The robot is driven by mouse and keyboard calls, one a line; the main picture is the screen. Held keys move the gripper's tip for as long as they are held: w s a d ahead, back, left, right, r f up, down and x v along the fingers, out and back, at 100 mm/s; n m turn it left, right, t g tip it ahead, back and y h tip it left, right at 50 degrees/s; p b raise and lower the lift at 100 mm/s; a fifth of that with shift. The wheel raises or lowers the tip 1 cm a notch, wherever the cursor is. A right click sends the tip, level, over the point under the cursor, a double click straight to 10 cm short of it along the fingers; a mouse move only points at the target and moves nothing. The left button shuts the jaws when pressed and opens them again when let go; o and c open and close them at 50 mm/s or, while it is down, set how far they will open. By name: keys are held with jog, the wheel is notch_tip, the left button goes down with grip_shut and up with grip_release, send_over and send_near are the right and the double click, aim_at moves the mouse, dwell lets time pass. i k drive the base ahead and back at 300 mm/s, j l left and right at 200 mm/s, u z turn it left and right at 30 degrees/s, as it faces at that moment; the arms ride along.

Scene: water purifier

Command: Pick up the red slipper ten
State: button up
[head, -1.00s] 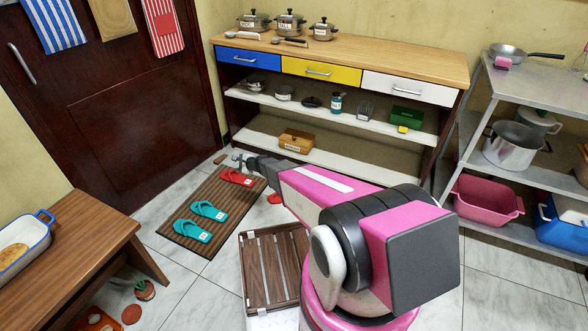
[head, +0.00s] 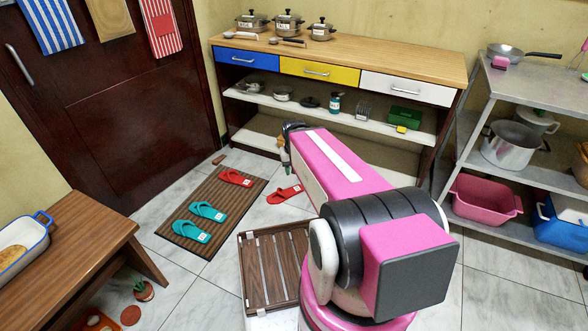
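One red slipper (head: 236,178) lies on the far end of the brown striped mat (head: 213,228). Another red slipper (head: 285,194) lies on the tiled floor just right of the mat. Both have small white labels, too small to read, so I cannot tell which is ten. Two teal slippers lie nearer on the mat, an upper one (head: 208,212) and a lower one (head: 191,231). My gripper (head: 285,156) is raised in front of the shelf unit, appearing above the floor slipper in the picture. It is small and partly hidden by my arm; its fingers are unclear.
A brown slatted wooden rack (head: 270,262) stands on the floor before my base. A wooden bench (head: 65,240) is at left, the shelf unit (head: 350,66) at the back, and a metal rack (head: 530,85) at right. Floor tiles around the mat are partly clear.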

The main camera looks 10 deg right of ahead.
aim_at(276, 197)
jog(key=j+z, duration=0.35)
jog(key=j, duration=0.4)
jog(key=k+j+z, duration=0.1)
jog(key=j+z, duration=0.2)
jog(key=j, duration=0.45)
